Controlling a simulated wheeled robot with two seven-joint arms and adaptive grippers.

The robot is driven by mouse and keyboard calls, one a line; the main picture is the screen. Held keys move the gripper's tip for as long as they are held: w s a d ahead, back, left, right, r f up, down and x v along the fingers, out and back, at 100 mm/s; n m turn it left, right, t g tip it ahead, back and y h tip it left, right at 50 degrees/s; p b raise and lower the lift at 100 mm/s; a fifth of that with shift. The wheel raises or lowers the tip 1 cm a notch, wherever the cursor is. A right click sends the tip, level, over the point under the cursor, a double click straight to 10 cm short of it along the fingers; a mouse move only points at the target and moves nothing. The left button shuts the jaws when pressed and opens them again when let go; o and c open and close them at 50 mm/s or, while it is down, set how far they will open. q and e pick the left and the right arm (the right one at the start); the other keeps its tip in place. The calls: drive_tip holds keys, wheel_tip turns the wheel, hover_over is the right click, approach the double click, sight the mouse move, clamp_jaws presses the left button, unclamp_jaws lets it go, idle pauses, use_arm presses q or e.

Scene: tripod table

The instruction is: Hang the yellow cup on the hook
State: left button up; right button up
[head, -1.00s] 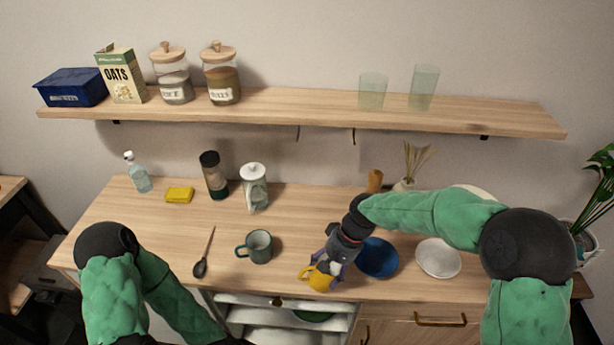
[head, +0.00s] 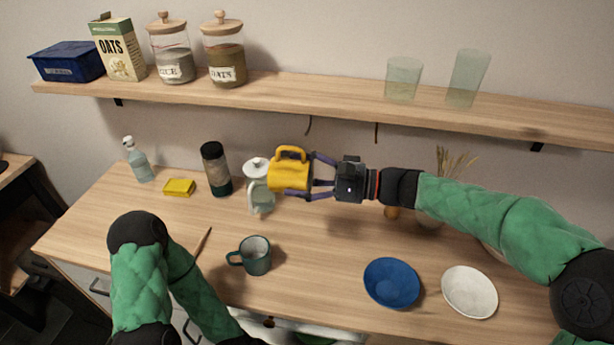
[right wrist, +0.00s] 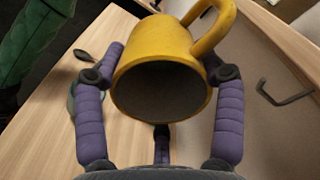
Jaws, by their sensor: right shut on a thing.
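The yellow cup (head: 289,176) is held in the air above the back of the counter, in front of the wall, with its handle upward in the head view. My right gripper (head: 312,176) is shut on it from the right. In the right wrist view the yellow cup (right wrist: 160,75) sits between the purple fingers, its dark opening facing the camera and its handle at the upper right. Two thin hooks hang under the shelf: one hook (head: 308,125) above the cup and another hook (head: 377,132) further right. A dark hook (right wrist: 285,93) shows in the wrist view, apart from the cup. My left gripper is out of view.
The shelf (head: 330,101) carries a box, oats, jars and two glasses.

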drive_tip(key=shift+w+r, duration=0.25)
drive_tip(key=w+d+f+p, duration=0.2)
drive_tip(key=w+p, duration=0.1)
drive_tip(key=w, duration=0.7)
drive_tip(key=shift+w, duration=0.25)
idle(1.2)
drive_tip(key=shift+d, duration=0.1)
idle(0.4)
drive_tip(key=o, duration=1.4)
